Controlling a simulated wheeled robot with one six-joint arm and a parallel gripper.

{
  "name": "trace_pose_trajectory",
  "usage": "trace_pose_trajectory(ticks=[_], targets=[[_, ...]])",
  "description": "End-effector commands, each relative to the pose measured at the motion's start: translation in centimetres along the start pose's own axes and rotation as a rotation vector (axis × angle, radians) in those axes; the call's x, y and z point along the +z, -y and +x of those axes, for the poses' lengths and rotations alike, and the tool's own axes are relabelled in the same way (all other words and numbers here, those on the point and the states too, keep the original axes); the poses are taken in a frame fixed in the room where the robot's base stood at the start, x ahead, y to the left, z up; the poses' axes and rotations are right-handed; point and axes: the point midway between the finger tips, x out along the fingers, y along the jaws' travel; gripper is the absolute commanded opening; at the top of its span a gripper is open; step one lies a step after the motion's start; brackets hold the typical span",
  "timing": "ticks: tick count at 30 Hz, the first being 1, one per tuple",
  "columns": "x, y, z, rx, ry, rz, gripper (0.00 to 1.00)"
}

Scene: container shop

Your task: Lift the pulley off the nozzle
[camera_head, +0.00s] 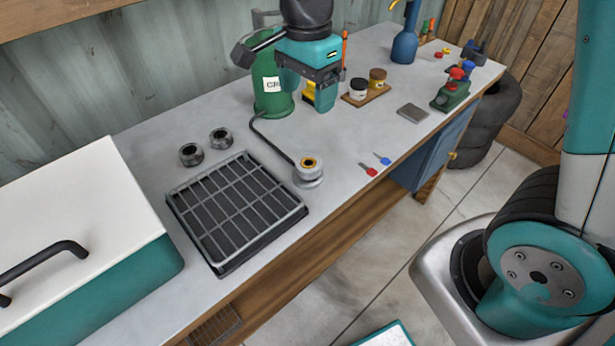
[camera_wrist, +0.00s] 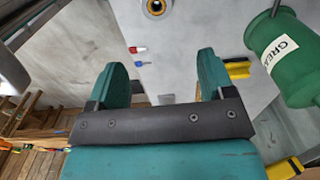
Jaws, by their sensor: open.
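A light grey pulley (camera_head: 308,175) sits at the bench's front edge, at the end of a dark bent hose or tube (camera_head: 272,140). A brass-coloured ring with a dark centre, perhaps the nozzle (camera_head: 309,162), shows in its middle. How they fit together is hard to tell. In the wrist view the pulley (camera_wrist: 155,14) is cut off at the top edge, with the brass-coloured ring (camera_wrist: 155,6) showing. My gripper (camera_head: 307,97) is open and empty above the bench, behind the pulley and apart from it. Both fingers show in the wrist view (camera_wrist: 162,75).
A green grease drum (camera_head: 266,80) stands close to my gripper, near a yellow block (camera_wrist: 238,70). A black grated tray (camera_head: 235,210) and two dark grey rings (camera_head: 191,154) lie left of the pulley. Red (camera_head: 368,169) and blue (camera_head: 382,159) small pieces lie right. A teal cooler (camera_head: 130,275) stands left.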

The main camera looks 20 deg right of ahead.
Motion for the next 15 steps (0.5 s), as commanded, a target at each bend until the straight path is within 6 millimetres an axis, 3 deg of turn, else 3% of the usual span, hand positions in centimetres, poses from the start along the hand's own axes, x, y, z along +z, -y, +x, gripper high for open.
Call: trace_pose_trajectory(ticks=[15], targets=[[0.0,0.0,10.4,0.008,-0.003,0.026,0.75]])
